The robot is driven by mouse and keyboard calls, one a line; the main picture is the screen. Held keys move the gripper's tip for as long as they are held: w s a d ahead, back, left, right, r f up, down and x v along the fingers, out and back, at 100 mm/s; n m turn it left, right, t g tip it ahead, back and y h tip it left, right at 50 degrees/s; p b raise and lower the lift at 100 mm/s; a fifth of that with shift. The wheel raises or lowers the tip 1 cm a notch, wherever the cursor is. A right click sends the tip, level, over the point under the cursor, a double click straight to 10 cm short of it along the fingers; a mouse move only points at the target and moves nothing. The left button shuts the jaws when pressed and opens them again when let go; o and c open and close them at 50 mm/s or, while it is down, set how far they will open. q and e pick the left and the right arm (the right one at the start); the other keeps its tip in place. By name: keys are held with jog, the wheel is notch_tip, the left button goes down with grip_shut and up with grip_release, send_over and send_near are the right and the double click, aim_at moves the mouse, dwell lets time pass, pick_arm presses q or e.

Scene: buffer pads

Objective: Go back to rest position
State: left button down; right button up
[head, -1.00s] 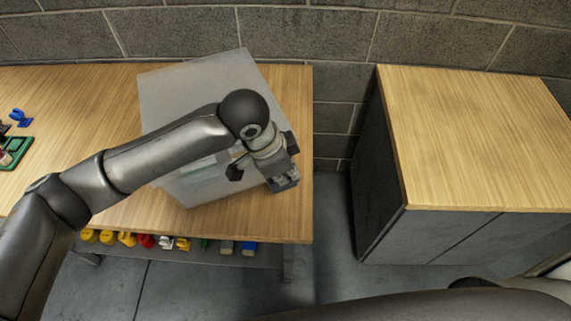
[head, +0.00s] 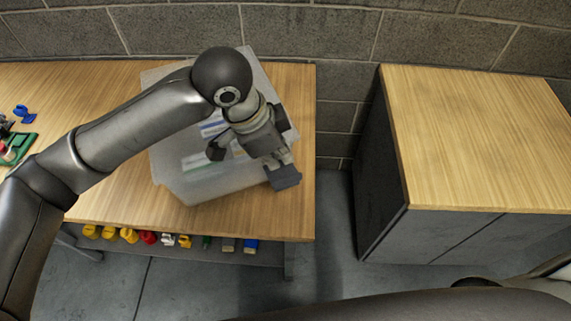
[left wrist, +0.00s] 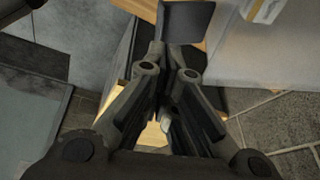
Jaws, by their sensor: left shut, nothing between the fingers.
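My left arm reaches in from the left in the head view, over a grey box-like container (head: 180,185) on the wooden table. My left gripper (head: 284,174) hangs above the container's right side, near the table's right edge. In the left wrist view the gripper's fingers (left wrist: 167,100) are together with nothing held between them. Pale items with blue and green stripes (head: 210,160) show at the container, partly hidden by the gripper. My right gripper is not in view; part of my own body crosses the bottom right.
The wooden table (head: 100,110) carries a green tray (head: 20,147) and a blue piece (head: 24,113) at far left. Several coloured items (head: 148,237) sit on a lower shelf. A wood-topped cabinet (head: 480,140) stands right, across a gap. A block wall (head: 300,30) is behind.

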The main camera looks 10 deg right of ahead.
pick_arm(q)
jog(key=v, duration=0.4)
jog(key=s+a+f+n+t+h, duration=0.1)
jog(key=s+a+f+n+t, duration=0.1)
jog(key=a+f+n, duration=0.3)
jog(key=s+a+f+n+t+h, duration=0.15)
jog(key=f+n, duration=0.25)
jog(key=f, duration=0.4)
jog(key=s+a+f+n+y, duration=0.3)
jog(key=s+a+f, duration=0.25)
jog(key=a, duration=0.35)
jog(key=s+a+f+n+y, duration=0.35)
jog(key=s+a, duration=0.35)
jog(key=a, duration=0.3)
notch_tip(320, 180, down, 27)
jog(key=g, duration=0.2)
jog(key=s+a+f+g, duration=0.1)
jog(key=s+a+f, duration=0.1)
jog(key=s+f, duration=1.4)
jog(key=shift+s+a+m+h, duration=0.15)
jog(key=shift+s+m+h, duration=0.25)
jog(key=shift+s, duration=0.45)
jog(key=shift+g, duration=0.25)
